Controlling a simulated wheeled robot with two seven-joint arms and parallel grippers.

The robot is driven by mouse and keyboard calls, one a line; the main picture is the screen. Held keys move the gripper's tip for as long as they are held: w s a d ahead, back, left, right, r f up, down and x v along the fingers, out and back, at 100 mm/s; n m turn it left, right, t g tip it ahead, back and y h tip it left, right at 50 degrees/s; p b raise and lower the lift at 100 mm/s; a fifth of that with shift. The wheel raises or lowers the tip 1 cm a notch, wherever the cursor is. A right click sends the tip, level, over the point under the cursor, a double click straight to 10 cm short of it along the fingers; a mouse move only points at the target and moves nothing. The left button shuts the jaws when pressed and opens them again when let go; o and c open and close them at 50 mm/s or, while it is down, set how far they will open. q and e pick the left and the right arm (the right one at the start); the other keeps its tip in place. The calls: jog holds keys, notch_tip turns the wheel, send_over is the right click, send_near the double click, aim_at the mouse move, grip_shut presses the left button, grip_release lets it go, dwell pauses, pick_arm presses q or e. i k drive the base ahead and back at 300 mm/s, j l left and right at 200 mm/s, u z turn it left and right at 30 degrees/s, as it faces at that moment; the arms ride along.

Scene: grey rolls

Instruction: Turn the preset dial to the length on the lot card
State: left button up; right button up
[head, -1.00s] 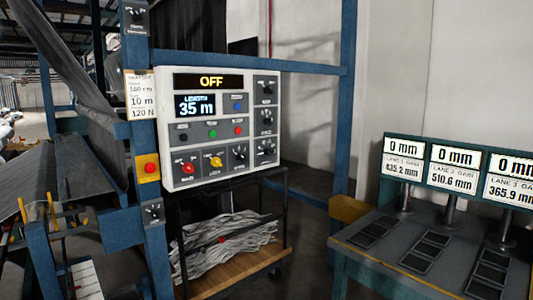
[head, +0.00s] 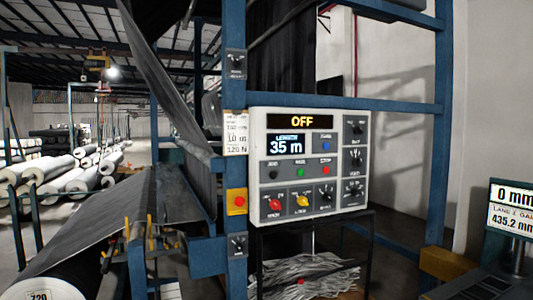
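A white control panel (head: 311,163) is fixed to the blue frame. Its top display (head: 303,121) reads OFF, and the screen below (head: 285,146) reads LENGTH 35 m. Several black dials line its right side, such as the top one (head: 355,127); a black dial (head: 326,194) also sits at the bottom, beside red and yellow knobs. The labels are too small to tell which is the preset dial. The lot card (head: 235,134) hangs on the blue post left of the panel; 10 m and 120 N can be read. Neither gripper is in view.
A red button on a yellow plate (head: 237,202) is on the post. Under the panel stands a cart with grey scrap strips (head: 305,275). A large roll (head: 45,286) is at lower left, more rolls (head: 75,172) behind. A gauge display (head: 512,208) is at right.

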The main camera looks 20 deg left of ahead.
aim_at(355, 192)
jog(key=i+j, duration=0.15)
jog(key=i, duration=0.3)
jog(key=i+j, duration=0.15)
jog(key=i, duration=0.35)
jog(key=i+j, duration=0.15)
jog(key=i, duration=0.3)
jog(key=u, duration=0.05)
